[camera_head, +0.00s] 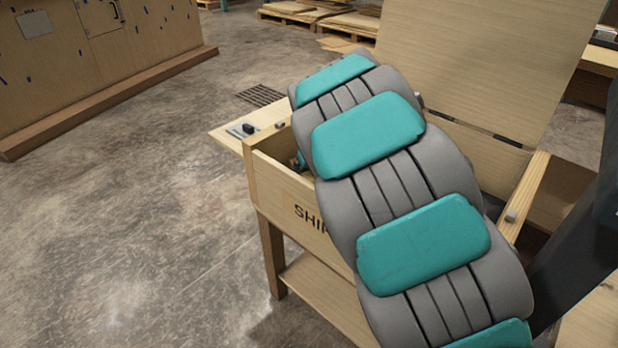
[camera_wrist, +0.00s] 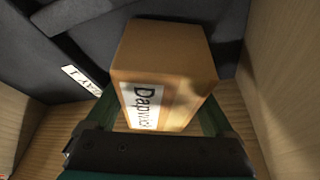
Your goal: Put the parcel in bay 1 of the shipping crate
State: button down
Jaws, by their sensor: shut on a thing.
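The parcel (camera_wrist: 165,55), a brown cardboard box with a white printed label, fills the middle of the wrist view. My gripper (camera_wrist: 163,110) is shut on it, with one green finger along each side. Around it are the shipping crate's pale wooden walls and floor and a dark inner panel. A white tag (camera_wrist: 82,80) on that panel seems to read BAY 1, left of the parcel. I cannot tell whether the parcel touches the floor. In the head view the shipping crate (camera_head: 275,180) is open, with SHI lettering on its front. My arm covers its inside, hiding the parcel there.
The crate's raised lid (camera_head: 480,60) stands behind the opening. A small side shelf (camera_head: 240,135) with a dark switch juts out at its left. A large wooden cabinet (camera_head: 90,50) stands at the upper left, and pallets (camera_head: 320,18) lie at the back. Concrete floor at left is clear.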

jog(key=shift+f+b, duration=0.45)
jog(key=shift+f, duration=0.1)
grip_release()
